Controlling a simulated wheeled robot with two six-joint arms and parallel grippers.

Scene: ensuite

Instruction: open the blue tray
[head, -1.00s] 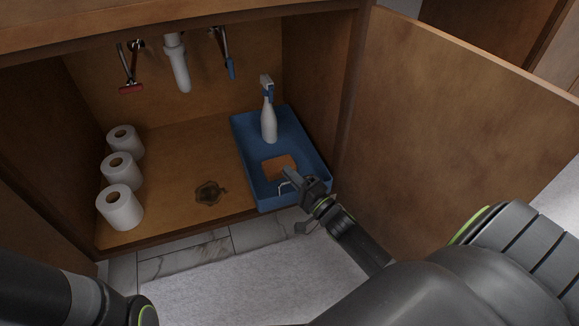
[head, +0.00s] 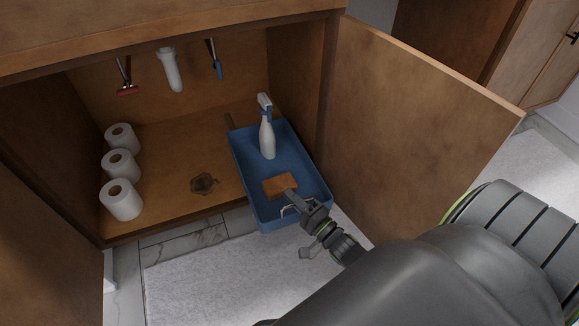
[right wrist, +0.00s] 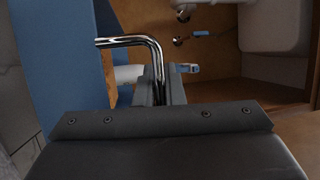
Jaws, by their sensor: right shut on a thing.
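The blue tray (head: 243,178) sits on the right side of the cabinet floor, pulled partly out past the cabinet's front edge. A white spray bottle (head: 267,138) stands upright in it, and an orange-brown block (head: 279,186) lies near its front. My right gripper (head: 296,203) is at the tray's front, shut on the metal handle (head: 287,210). In the right wrist view the shiny bent handle (right wrist: 130,42) runs between the fingers, beside the blue tray front (right wrist: 70,70). My left gripper is not in view.
Several toilet rolls (head: 122,200) stand along the cabinet's left side. The cabinet door (head: 420,110) stands open on the right, close to my right arm. A dark stain (head: 204,184) marks the cabinet floor. A pale rug (head: 210,275) lies in front.

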